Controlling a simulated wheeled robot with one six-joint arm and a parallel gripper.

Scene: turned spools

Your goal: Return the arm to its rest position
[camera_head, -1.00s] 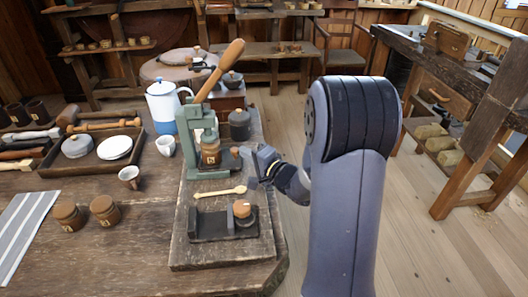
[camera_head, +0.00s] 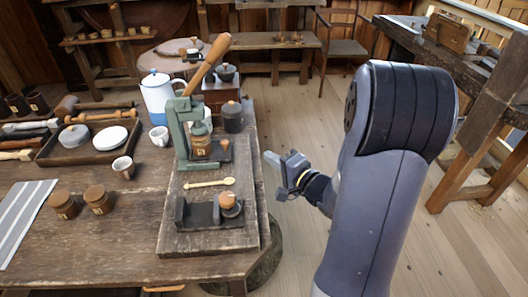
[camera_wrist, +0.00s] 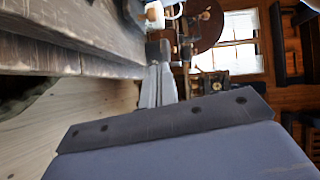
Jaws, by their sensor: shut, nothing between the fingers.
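My gripper (camera_head: 271,175) is shut and empty. In the head view it hangs over the floor just right of the table's right edge, apart from the table and everything on it. My arm stands upright at the right of that view. In the wrist view my closed fingers (camera_wrist: 158,85) point away from the camera, with the table side to their left and nothing between them.
The wooden table (camera_head: 120,240) holds a green lever press (camera_head: 184,130), a wooden spoon (camera_head: 209,183), a black holder (camera_head: 199,213), a blue-and-white pot (camera_head: 157,98) and a tray (camera_head: 50,157). A workbench (camera_head: 480,130) stands at the right.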

